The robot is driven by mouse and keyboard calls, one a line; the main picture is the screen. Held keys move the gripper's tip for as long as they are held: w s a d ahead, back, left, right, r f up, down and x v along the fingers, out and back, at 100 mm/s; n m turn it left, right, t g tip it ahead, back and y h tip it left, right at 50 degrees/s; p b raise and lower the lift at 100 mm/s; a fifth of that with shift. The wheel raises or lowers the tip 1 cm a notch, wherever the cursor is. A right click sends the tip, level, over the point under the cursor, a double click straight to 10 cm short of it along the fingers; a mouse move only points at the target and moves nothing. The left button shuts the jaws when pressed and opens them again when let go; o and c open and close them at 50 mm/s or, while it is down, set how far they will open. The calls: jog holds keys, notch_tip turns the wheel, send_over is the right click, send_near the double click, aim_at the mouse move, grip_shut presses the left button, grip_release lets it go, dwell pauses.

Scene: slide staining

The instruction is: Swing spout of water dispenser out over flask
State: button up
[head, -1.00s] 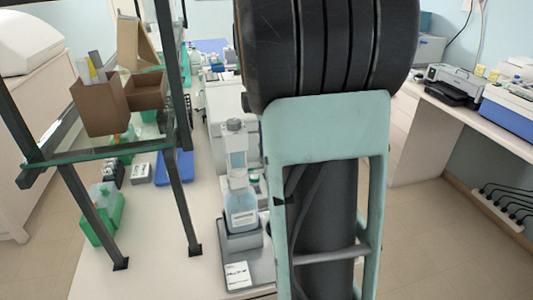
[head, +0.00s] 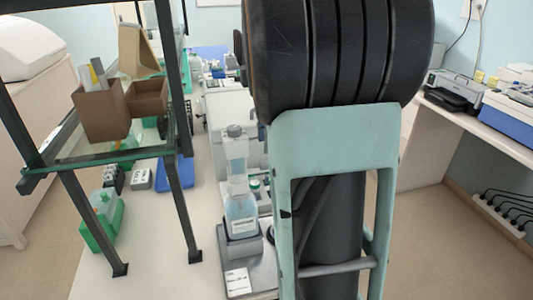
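A clear bottle with pale blue liquid and a white label (head: 241,219) stands upright on the bench at the centre left in the head view. A tall, pale dispenser head (head: 236,150) with a grey cap rises from it; this looks like the water dispenser. The bottle stands on or against a grey stand (head: 240,249). I cannot make out the spout's direction. No flask can be clearly identified; my own large black and teal parts hide the area right of the bottle. My gripper is not in view.
A dark-framed shelf (head: 120,155) with cardboard boxes (head: 103,114) stands at the left. Under it are a green rack (head: 103,220) and a blue tray (head: 174,171). White equipment stands behind the bottle. A side bench with a printer (head: 453,88) is at the right.

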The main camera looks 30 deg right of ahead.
jog(key=shift+r, duration=2.6)
